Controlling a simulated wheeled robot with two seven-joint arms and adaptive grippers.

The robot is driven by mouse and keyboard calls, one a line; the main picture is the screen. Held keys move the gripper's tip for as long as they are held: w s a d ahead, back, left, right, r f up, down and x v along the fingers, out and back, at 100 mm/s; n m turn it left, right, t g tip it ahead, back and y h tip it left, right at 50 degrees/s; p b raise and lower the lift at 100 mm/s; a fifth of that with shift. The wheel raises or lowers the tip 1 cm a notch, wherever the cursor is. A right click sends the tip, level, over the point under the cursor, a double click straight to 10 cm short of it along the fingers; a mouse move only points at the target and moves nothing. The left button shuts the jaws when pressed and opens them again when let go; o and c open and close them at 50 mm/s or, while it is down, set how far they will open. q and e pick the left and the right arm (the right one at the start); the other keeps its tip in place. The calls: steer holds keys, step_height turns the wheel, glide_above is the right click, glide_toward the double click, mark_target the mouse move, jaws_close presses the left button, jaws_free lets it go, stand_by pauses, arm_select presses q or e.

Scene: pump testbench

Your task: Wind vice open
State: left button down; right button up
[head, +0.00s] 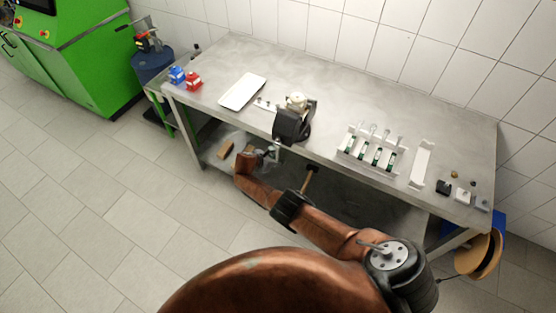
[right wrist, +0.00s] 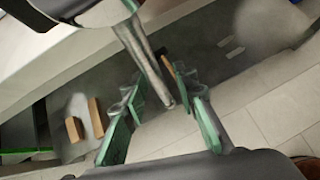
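The dark vice (head: 291,126) is mounted at the front edge of the metal workbench, with a pale pump part (head: 297,101) at its top. The vice's grey handle bar (right wrist: 146,58) hangs down in the right wrist view, slanting. My right gripper (head: 271,153) is just below and left of the vice in the head view. In the right wrist view its two green-padded fingers (right wrist: 164,98) stand apart, with the bar's lower end between them. Gaps show on both sides of the bar. How far the jaws are apart cannot be told. My left gripper is not in view.
The workbench (head: 340,112) carries a white tray (head: 242,91), a rack with green-marked tubes (head: 370,148) and red and blue items (head: 193,81). On the lower shelf lie wooden blocks (right wrist: 96,117) and a wooden-handled tool (head: 308,180). A stool (head: 480,255) stands at the right.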

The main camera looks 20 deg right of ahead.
steer(key=shift+s+a+r, duration=0.2)
steer(key=shift+a+r, duration=0.1)
steer(key=shift+a, duration=0.15)
steer(key=v, duration=1)
steer(key=shift+a+r, duration=0.2)
steer(key=shift+r, duration=0.15)
steer(key=shift+s, duration=0.1)
steer(key=shift+f, duration=0.1)
steer(key=s+d+f+m+g+y+b, duration=0.1)
steer(key=s+d+f+m+y+b, duration=0.15)
steer(key=s+f, duration=0.8)
steer(key=s+d+f+m+y+b, duration=0.1)
steer(key=s+f+m, duration=0.35)
steer(key=f, duration=1.15)
steer(key=s+d+f+m+g+y+b, duration=0.1)
steer(key=s+d+f+y+b, duration=0.1)
steer(key=s+f, duration=0.9)
steer(key=s+d+f+m+y+b, duration=0.1)
steer(key=s+f+m, duration=0.3)
steer(key=s, duration=0.8)
steer(key=s+d+f+m+y+b, duration=0.1)
steer(key=s+f+m, duration=0.3)
steer(key=s+f, duration=0.5)
steer(key=s+d+f+m+y+b, duration=0.1)
steer(key=s+f+m, duration=0.3)
steer(key=s, duration=1.2)
step_height(320, 180, down, 3)
steer(key=shift+d+r+m+g+b, duration=0.1)
steer(key=shift+d+m+g+b, duration=0.2)
steer(key=shift+d+b, duration=0.25)
